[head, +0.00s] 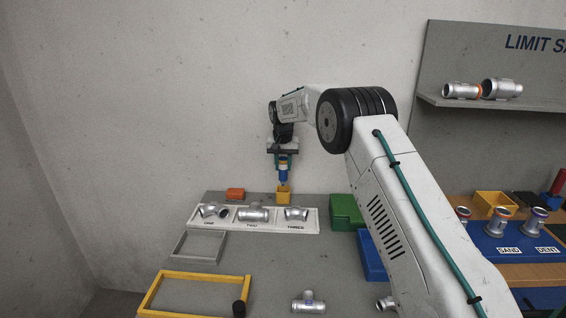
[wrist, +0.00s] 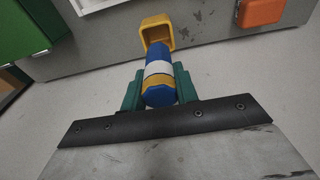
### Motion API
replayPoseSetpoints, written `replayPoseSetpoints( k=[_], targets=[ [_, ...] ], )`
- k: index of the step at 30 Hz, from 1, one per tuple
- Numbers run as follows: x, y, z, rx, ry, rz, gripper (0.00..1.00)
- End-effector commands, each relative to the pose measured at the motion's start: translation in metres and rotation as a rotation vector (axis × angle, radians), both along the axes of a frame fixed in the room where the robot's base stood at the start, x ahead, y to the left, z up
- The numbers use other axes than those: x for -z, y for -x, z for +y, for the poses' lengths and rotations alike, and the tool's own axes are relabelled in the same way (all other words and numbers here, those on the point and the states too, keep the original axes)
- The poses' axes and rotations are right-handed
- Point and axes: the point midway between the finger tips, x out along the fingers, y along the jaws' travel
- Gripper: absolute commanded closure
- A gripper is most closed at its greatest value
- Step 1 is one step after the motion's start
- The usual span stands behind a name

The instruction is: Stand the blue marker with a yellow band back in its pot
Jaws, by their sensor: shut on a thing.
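The blue marker (wrist: 158,95) has a white band and a yellow band and is held between the green fingers of my gripper (wrist: 160,92). In the head view the marker (head: 283,178) hangs upright below my gripper (head: 283,163). The yellow pot (head: 283,198) stands on the bench right under it. In the wrist view the marker's far end overlaps the opening of the pot (wrist: 157,33). I cannot tell whether the tip is inside the pot or just above it.
A white tray (head: 264,229) with several castings lies in front of the pot. An orange box (head: 235,194) is to the left and a green box (head: 345,211) to the right. A yellow frame (head: 160,290) lies at the front left.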

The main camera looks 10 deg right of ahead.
Motion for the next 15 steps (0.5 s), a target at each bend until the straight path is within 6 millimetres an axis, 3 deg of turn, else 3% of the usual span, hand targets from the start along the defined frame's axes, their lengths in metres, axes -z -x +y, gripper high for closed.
replayPoseSetpoints(
  k=[6, 15],
  targets=[
    [0.042, 0.000, 0.000, 0.000, 0.000, 0.000, 1.00],
    [0.060, 0.000, 0.000, 0.000, 0.000, -0.001, 1.00]
  ],
)
